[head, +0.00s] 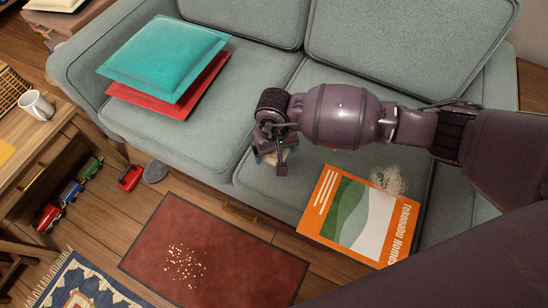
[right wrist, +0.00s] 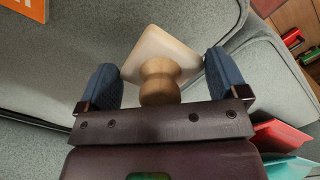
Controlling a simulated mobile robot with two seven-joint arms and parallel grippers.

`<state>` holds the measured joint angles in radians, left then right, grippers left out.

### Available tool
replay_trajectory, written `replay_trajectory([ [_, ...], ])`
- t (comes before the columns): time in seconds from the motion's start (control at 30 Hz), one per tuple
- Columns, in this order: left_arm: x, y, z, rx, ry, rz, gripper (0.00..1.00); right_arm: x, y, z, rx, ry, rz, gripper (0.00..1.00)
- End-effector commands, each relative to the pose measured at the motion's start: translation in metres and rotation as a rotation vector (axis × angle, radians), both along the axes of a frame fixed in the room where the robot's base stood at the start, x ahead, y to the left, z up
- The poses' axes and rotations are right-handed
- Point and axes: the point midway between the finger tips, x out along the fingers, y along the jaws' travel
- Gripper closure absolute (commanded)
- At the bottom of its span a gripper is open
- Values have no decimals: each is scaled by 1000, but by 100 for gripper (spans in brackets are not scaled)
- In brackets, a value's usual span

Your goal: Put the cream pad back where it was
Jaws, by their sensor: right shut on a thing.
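The cream pad (right wrist: 158,45) is a pale square block with a round wooden knob (right wrist: 158,88). In the right wrist view the knob sits between the two blue fingers of my right gripper (right wrist: 163,80), with the pad beyond it. My right gripper (head: 273,157) is shut on the pad and is over the front of the grey sofa's seat. In the head view the gripper hides most of the pad; only a small pale part shows. I cannot tell whether the pad touches the seat. My left gripper is not in view.
An orange book (head: 310,213) lies on the sofa (head: 220,137), beside a pale crumbly patch (head: 388,180). Teal (head: 165,55) and red (head: 204,88) cushions are stacked at left. A red mat (head: 230,260) with crumbs lies on the floor. A mug (head: 37,104) stands on the desk.

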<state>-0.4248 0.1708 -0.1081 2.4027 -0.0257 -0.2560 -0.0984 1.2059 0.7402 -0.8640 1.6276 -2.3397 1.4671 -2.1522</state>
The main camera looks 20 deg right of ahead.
Motion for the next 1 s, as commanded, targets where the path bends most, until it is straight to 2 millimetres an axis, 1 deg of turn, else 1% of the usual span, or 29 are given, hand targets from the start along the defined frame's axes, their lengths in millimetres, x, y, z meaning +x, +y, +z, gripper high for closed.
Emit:
replay_trajectory([
  [0.07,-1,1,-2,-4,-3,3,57,-1,0,-10,1,4,-1,30],
  [0.2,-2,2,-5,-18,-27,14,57,-3,0,-36,-1,10,-1,30],
  [0.33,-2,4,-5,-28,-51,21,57,-2,0,-52,1,7,-2,30],
  [0.43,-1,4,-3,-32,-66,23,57,-1,0,-57,0,2,-1,30],
  [0.7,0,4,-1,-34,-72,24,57,1,0,-55,0,-2,0,30],
  [0.9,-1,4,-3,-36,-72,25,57,0,0,-60,-1,0,-1,30],
  [0.93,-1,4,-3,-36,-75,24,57,0,0,-59,-1,-1,-1,4],
  [0.97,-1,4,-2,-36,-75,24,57,0,0,-59,-1,-1,-1,0],
  [1.0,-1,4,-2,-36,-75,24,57,0,0,-59,-1,-1,-1,0],
])
